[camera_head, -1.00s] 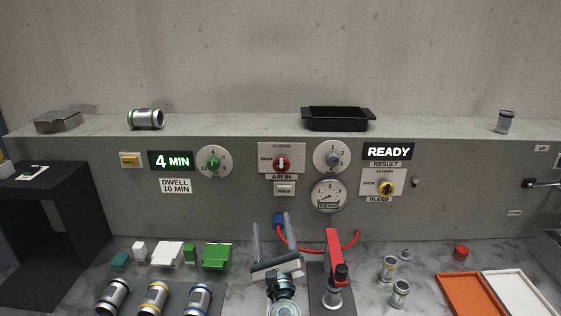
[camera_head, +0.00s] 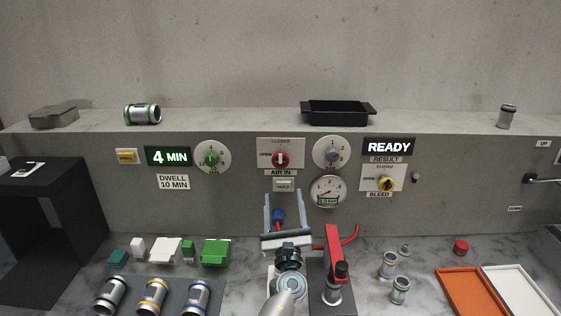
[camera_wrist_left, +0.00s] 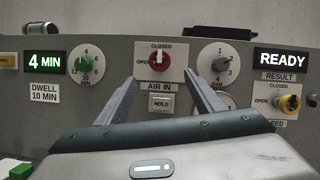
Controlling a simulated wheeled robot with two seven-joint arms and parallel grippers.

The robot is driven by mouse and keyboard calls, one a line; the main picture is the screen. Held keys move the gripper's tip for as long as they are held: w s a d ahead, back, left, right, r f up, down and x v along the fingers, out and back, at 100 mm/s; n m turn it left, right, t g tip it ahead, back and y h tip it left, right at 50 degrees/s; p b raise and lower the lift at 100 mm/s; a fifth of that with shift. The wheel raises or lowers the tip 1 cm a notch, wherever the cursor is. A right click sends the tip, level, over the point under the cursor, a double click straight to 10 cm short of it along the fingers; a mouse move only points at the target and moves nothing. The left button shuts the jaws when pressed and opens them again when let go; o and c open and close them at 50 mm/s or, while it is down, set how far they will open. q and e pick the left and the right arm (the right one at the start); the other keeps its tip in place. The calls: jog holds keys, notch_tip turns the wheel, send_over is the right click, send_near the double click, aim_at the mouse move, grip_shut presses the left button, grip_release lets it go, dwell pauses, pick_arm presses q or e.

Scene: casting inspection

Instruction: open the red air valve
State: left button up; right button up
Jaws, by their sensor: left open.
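The red air valve (camera_head: 281,159) is a round red knob with a white bar, on the AIR IN plate of the grey panel. Its bar stands upright, toward the word CLOSED; OPEN is marked at its left. In the left wrist view the valve (camera_wrist_left: 159,61) shows above and between the fingers. My left gripper (camera_head: 286,200) is open and empty, with its fingers pointing up toward the panel, below the valve and apart from it in the picture. In the wrist view the fingers (camera_wrist_left: 166,88) stand wide apart. My right gripper is not in view.
The HOLD button (camera_head: 284,185) sits just under the valve. A pressure gauge (camera_head: 327,191) and a dial (camera_head: 332,153) are at its right. A red clamp post (camera_head: 334,255) and a red hose (camera_head: 350,236) stand close to the right of my left gripper.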

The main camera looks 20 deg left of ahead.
aim_at(281, 163)
pick_arm(q)
jog(key=b+x, duration=0.2)
jog(key=x, duration=1.1)
jog(key=shift+w+a, duration=0.15)
jog(key=shift+w, duration=0.3)
jog(key=shift+w+a+r, duration=0.2)
jog(key=shift+w+r, duration=0.1)
jog(key=shift+w, duration=0.2)
jog(key=c, duration=1.1)
jog(key=shift+o, duration=0.2)
